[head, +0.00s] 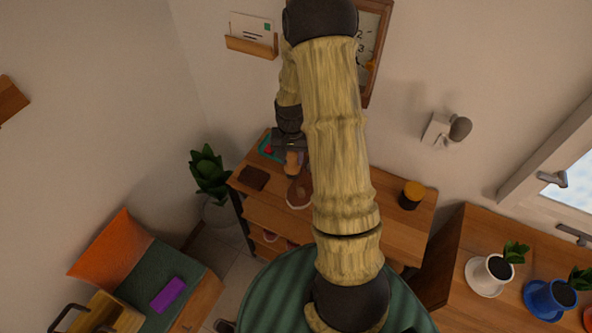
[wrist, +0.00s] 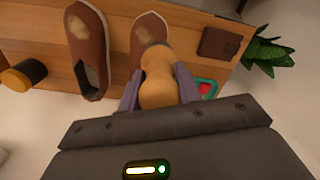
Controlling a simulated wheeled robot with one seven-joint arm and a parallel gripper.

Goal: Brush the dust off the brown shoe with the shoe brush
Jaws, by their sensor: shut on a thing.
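In the head view my gripper (head: 291,150) and the brush (head: 292,164) are above one brown shoe (head: 299,190). I cannot tell whether brush and shoe touch.
The shoes are on a wooden shelf top (head: 385,215). A dark brown flat item (head: 253,178), a teal tray (wrist: 207,82) with something red, and a yellow-lidded jar (head: 411,195) also sit there. A potted plant (head: 210,180) stands left of the shelf.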

